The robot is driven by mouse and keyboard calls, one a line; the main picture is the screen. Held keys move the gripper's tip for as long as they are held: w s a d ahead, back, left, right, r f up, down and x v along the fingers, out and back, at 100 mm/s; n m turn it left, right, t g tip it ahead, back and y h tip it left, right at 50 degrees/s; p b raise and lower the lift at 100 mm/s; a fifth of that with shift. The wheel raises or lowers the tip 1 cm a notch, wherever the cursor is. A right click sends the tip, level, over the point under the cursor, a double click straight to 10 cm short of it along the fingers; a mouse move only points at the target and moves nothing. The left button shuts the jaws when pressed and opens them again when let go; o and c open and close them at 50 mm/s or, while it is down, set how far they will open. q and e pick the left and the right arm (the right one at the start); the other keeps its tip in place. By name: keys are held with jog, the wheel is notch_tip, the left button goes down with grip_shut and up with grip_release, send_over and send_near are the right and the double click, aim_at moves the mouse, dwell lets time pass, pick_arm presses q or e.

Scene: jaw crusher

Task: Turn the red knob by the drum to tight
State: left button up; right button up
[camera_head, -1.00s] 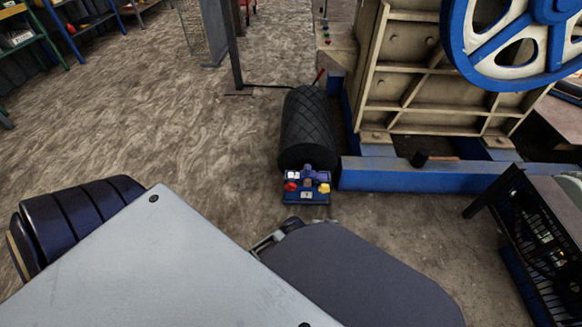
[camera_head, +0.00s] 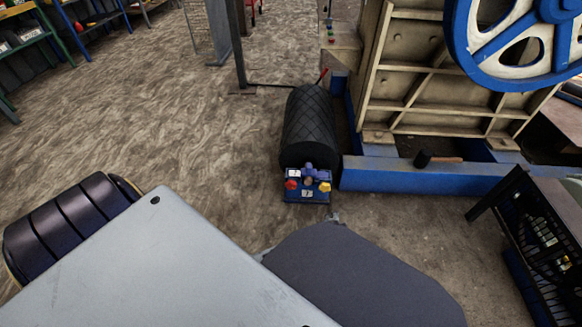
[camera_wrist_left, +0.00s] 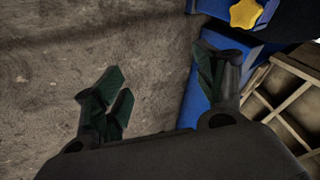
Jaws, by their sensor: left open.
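The red knob (camera_head: 291,184) sits on the left of a small blue valve block at the near end of the dark drum (camera_head: 308,125). A yellow knob (camera_head: 325,187) sits on the right of that block; a yellow knob also shows in the left wrist view (camera_wrist_left: 246,12). The red knob is out of the left wrist view. My left gripper (camera_head: 334,216) is just in front of the block, mostly hidden under my grey wrist. In the left wrist view (camera_wrist_left: 165,88) its fingers are apart and empty. My right gripper is out of view.
A blue beam (camera_head: 430,178) and the cream crusher frame (camera_head: 420,70) stand right of the drum. A hammer (camera_head: 425,158) lies on the base. A black rack (camera_head: 535,235) stands at the right. The floor left of the drum is clear.

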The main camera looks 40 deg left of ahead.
pick_arm(q)
jog(key=a+f+m+y, duration=0.45)
jog(key=a+f, duration=0.25)
jog(key=a, duration=0.3)
jog(key=s+a+r+m+t+y, duration=0.1)
jog(key=s+a+m+t+y, duration=0.2)
jog(key=a+m+t, duration=0.5)
jog(key=shift+a+r+m+y+b, duration=0.15)
jog(key=shift+a+m+y+b, duration=0.25)
jog(key=shift+a+m, duration=1.9)
jog(key=shift+d+m, duration=0.75)
